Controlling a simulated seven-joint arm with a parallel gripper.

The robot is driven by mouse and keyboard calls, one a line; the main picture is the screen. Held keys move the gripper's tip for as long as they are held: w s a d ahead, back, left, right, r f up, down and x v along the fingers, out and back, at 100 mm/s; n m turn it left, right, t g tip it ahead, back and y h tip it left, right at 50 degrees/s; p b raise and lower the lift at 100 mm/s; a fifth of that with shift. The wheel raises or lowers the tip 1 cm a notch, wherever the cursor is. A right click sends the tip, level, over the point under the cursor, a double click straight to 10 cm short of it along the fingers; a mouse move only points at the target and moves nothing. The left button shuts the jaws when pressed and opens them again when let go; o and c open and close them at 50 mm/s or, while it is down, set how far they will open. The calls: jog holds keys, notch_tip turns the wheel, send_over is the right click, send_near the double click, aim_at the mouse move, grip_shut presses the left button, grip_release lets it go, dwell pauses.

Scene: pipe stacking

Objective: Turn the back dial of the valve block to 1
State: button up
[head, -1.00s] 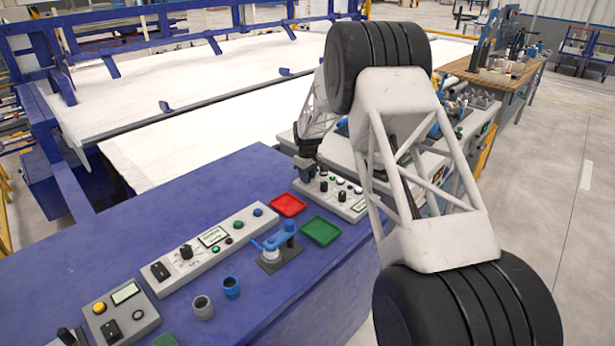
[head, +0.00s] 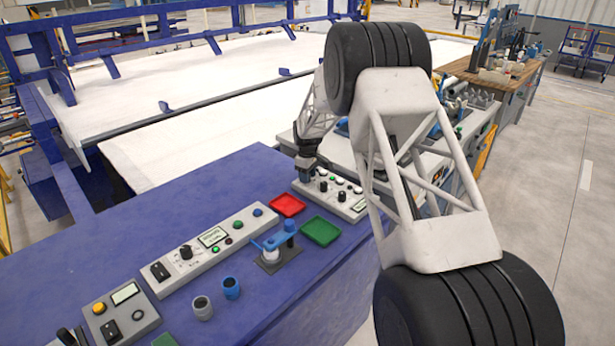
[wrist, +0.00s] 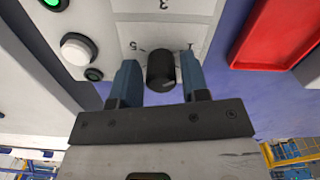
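The light grey panel (head: 355,206) with several dark knobs and buttons stands at the far right end of the blue bench; I take it as the valve block. My gripper (head: 308,178) is low over its back left end. In the wrist view, a black dial (wrist: 161,70) sits between the two blue fingers of my gripper (wrist: 160,78). The fingers stand on either side of the dial with narrow gaps showing, so they look open around it. Printed marks 1, 3 and 5 show upside down near the dial. The dial's pointer is not clear.
A red tray (head: 287,205) and a green tray (head: 321,231) lie close to the panel. A blue-handled fixture (head: 275,250), two small cylinders (head: 203,308) and other control panels (head: 215,240) stand nearer. In the wrist view, a white button (wrist: 77,50) is close left of the fingers.

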jog(key=shift+o, duration=1)
jog(key=shift+r, duration=3.85)
jog(key=shift+s, duration=0.1)
